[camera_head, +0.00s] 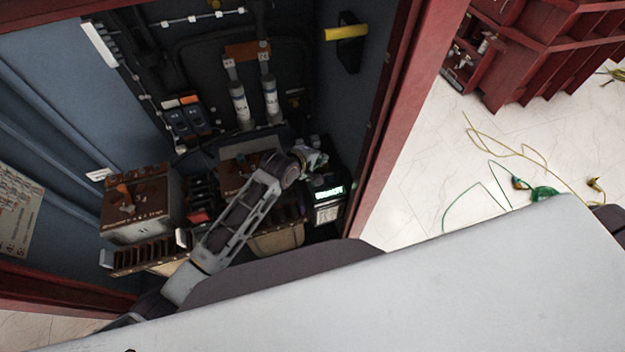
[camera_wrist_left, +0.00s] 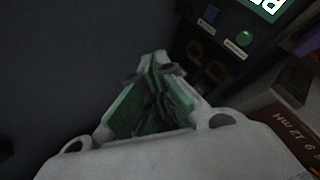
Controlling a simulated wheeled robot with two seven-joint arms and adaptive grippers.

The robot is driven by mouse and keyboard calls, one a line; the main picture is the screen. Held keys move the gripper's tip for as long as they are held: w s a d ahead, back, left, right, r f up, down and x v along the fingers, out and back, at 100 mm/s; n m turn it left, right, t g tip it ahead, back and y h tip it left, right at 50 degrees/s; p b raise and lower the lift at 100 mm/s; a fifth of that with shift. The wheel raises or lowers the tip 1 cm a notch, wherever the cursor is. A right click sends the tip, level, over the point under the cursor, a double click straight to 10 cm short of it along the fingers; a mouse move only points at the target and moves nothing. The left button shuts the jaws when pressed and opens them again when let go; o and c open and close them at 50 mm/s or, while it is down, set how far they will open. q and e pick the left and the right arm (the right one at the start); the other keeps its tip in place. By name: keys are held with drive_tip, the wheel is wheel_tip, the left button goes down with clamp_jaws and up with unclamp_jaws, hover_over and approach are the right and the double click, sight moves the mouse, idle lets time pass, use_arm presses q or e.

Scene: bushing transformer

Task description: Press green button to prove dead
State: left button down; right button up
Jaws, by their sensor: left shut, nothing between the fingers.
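The green button (camera_wrist_left: 243,39) shows in the left wrist view on a dark device panel, below a lit green display (camera_wrist_left: 268,6). A blue button (camera_wrist_left: 209,14) sits to its left on the same panel. In the head view the device's lit display (camera_head: 329,192) glows at the lower right of the cabinet; the button itself is too small to tell there. My left gripper (camera_head: 316,158) is beside the device, just above the display in the picture. In the wrist view its fingers (camera_wrist_left: 153,65) are shut and empty, apart from the button and to its left.
The open cabinet has a red frame (camera_head: 390,110) close to the right of my left gripper. Brown terminal blocks (camera_head: 140,200), white cylinders (camera_head: 271,100) and a yellow handle (camera_head: 345,33) are inside. Yellow and green cables (camera_head: 500,150) lie on the floor outside.

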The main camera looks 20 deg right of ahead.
use_arm(q)
drive_tip(key=shift+s+a+f+n+g+y, duration=0.15)
drive_tip(key=shift+s+f+n, duration=0.1)
drive_tip(key=shift+n, duration=1.2)
drive_tip(key=shift+s+a+f+n+g+y, duration=0.1)
drive_tip(key=shift+a+f+n, duration=0.1)
drive_tip(key=shift+n, duration=1.2)
drive_tip(key=shift+s+a+f+n+g+y, duration=0.15)
drive_tip(key=shift+s+f+n, duration=0.1)
drive_tip(key=shift+n, duration=1.2)
use_arm(e)
drive_tip(key=shift+w, duration=0.35)
use_arm(q)
drive_tip(key=shift+f, duration=0.2)
use_arm(e)
drive_tip(key=shift+f, duration=0.15)
use_arm(q)
drive_tip(key=shift+f+b, duration=2.95)
drive_tip(key=shift+b, duration=0.65)
drive_tip(key=shift+f+b, duration=0.3)
drive_tip(key=shift+f, duration=0.95)
use_arm(e)
wheel_tip(320, 180, down, 7)
drive_tip(key=shift+f, duration=0.2)
use_arm(q)
drive_tip(key=shift+d+f, duration=0.1)
drive_tip(key=shift+f, duration=0.25)
use_arm(e)
drive_tip(key=shift+r, duration=0.25)
